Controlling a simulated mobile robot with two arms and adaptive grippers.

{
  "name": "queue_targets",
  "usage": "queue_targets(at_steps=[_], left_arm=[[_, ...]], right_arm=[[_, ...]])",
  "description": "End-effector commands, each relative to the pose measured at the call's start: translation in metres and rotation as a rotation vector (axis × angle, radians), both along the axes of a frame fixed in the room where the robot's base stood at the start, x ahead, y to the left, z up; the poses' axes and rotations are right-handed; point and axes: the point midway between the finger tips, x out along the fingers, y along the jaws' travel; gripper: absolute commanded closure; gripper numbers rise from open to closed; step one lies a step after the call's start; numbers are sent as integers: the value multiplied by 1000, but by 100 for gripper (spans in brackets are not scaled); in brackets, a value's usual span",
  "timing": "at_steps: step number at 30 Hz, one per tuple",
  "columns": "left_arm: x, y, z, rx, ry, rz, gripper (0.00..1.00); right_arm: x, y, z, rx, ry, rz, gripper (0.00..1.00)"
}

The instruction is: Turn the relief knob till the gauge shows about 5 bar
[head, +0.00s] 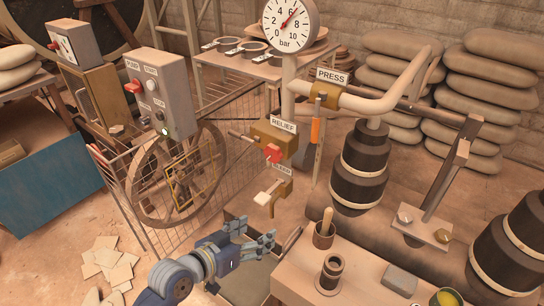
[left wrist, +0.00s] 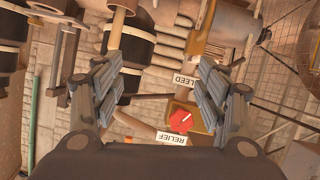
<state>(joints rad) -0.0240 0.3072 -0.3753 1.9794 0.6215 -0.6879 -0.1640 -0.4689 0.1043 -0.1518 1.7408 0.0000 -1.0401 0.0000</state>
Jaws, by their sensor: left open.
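The red relief knob (head: 273,152) sits on the front of a brass valve block (head: 262,138) below the RELIEF label (head: 283,125). The round gauge (head: 289,24) is above it at the top of the pipe; its red needle points up and right, just past the 6. My left gripper (head: 262,238) is open and empty, below the valve and apart from the knob. In the left wrist view the knob (left wrist: 181,121) appears near the right finger, with the RELIEF label upside down. My right gripper is not in view.
A bleed valve with a pale lever (head: 268,193) hangs just below the relief valve. An orange-handled tool (head: 315,130) hangs to its right. A grey switch box (head: 160,92) stands left. A bench (head: 300,280) with cups is below right.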

Motion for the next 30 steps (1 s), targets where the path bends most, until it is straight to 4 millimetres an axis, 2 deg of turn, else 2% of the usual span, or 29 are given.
queue_targets(at_steps=[1, 3, 6, 10, 14, 17, 30], left_arm=[[22, -2, 16, -39, -60, -4, 33], [48, -3, 38, -104, -132, 2, 33], [79, 2, 64, -176, -213, 27, 33], [103, 12, 85, -233, -274, 60, 33], [113, 15, 93, -254, -298, 75, 33], [121, 10, 94, -258, -300, 77, 33], [181, -35, 93, -257, -299, 77, 33]], right_arm=[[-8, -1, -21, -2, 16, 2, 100], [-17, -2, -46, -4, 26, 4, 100], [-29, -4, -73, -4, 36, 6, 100], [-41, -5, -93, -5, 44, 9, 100], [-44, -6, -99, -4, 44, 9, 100], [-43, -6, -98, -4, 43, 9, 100], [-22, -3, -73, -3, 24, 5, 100]])
